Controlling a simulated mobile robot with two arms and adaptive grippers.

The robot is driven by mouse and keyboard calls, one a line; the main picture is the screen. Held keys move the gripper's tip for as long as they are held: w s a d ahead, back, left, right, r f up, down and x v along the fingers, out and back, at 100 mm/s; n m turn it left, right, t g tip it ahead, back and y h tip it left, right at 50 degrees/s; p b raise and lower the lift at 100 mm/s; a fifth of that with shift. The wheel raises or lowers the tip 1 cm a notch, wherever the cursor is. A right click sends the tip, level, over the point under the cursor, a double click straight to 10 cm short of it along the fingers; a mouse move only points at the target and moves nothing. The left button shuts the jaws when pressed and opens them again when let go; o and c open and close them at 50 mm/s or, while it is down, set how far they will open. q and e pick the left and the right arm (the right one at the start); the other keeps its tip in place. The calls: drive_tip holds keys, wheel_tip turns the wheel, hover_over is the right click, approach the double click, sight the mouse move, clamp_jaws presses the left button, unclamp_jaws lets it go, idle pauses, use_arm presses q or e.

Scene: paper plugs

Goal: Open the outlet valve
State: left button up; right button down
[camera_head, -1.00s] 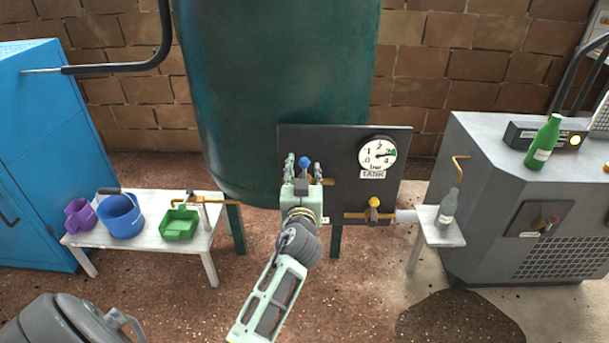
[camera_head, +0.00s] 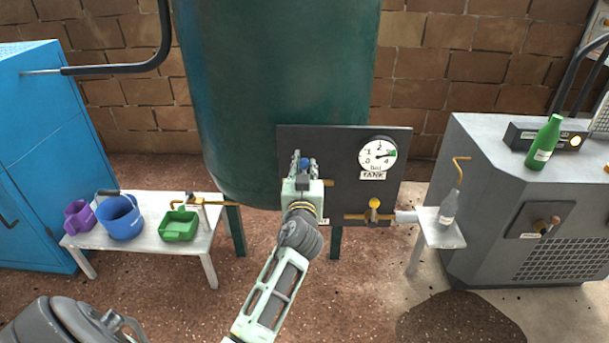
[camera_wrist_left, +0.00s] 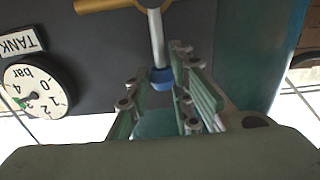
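A dark panel (camera_head: 345,205) in front of the green tank carries a blue-tipped valve lever (camera_head: 304,163), a round gauge (camera_head: 377,155) above a TANK label, and a yellow-handled valve (camera_head: 374,203) on a brass pipe. My left gripper (camera_head: 305,169) is at the blue tip, with its fingers closed in on both sides of it. In the left wrist view the blue tip (camera_wrist_left: 162,79) on its metal stem sits between the fingertips. A small label below the gripper is mostly hidden, so I cannot read which valve it names. My right gripper is not in view.
A white bench (camera_head: 150,237) at left holds purple, blue and green containers. A small stand (camera_head: 440,239) at right holds a grey bottle (camera_head: 448,207). A grey machine (camera_head: 475,165) with a green bottle (camera_head: 544,141) stands further right. Floor before the panel is clear.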

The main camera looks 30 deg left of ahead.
use_arm(q)
drive_tip(key=shift+a, duration=0.1)
drive_tip(key=shift+c, duration=1.4)
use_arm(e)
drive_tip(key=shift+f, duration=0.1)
use_arm(q)
drive_tip(key=shift+f, duration=0.1)
